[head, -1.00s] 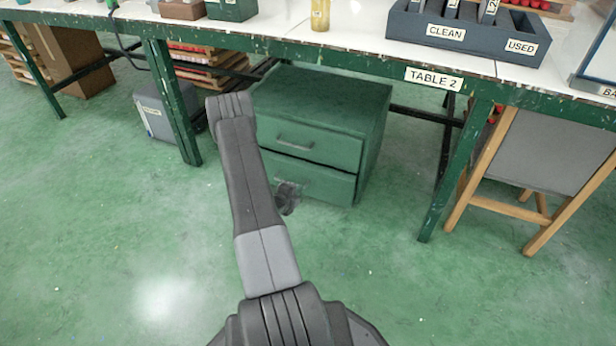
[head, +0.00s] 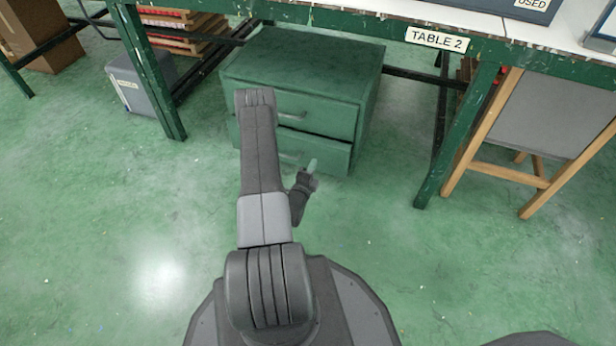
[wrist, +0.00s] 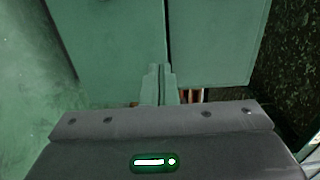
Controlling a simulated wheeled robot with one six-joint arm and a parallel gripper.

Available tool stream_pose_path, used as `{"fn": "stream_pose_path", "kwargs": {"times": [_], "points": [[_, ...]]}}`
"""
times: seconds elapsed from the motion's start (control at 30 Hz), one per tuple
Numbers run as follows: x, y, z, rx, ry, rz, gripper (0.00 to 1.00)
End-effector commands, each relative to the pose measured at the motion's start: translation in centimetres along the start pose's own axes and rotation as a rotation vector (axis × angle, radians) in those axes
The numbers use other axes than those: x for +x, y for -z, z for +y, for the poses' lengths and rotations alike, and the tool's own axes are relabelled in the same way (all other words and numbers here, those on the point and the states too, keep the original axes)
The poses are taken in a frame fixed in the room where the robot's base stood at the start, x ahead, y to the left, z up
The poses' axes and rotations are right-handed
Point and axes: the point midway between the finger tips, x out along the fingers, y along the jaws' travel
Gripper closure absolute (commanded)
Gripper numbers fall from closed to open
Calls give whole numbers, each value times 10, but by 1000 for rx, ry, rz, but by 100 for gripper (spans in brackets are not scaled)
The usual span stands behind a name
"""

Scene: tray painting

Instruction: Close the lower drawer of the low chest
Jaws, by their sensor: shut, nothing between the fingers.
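The low green chest (head: 305,50) stands on the floor under the table. Its lower drawer (head: 335,158) has a dark gap above its front, below the upper drawer (head: 335,115). I cannot tell for sure how far it stands out. My arm hides the left part of both fronts. My gripper (head: 312,165) is shut and empty, in front of the lower drawer's right half. In the wrist view, the closed fingers (wrist: 158,84) lie over the green fronts near the dark seam. I cannot tell whether they touch.
The table's green legs (head: 455,135) stand on both sides of the chest. A wooden easel-like stand (head: 488,130) is at the right and a grey box (head: 140,85) at the left. The green floor in front is clear.

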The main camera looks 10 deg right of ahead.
Motion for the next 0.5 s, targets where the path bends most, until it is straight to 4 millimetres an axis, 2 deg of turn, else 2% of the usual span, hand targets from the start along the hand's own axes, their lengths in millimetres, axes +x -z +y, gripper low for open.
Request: {"fn": "stream_pose_path", "kwargs": {"times": [0.03, 0.2, 0.33, 0.5], "points": [[12, 1, 2, 2, 5, 4, 100], [44, 0, 3, 1, 3, 2, 100], [61, 0, 2, 1, 3, 2, 100], [70, 0, 0, -1, 1, 1, 100]]}}
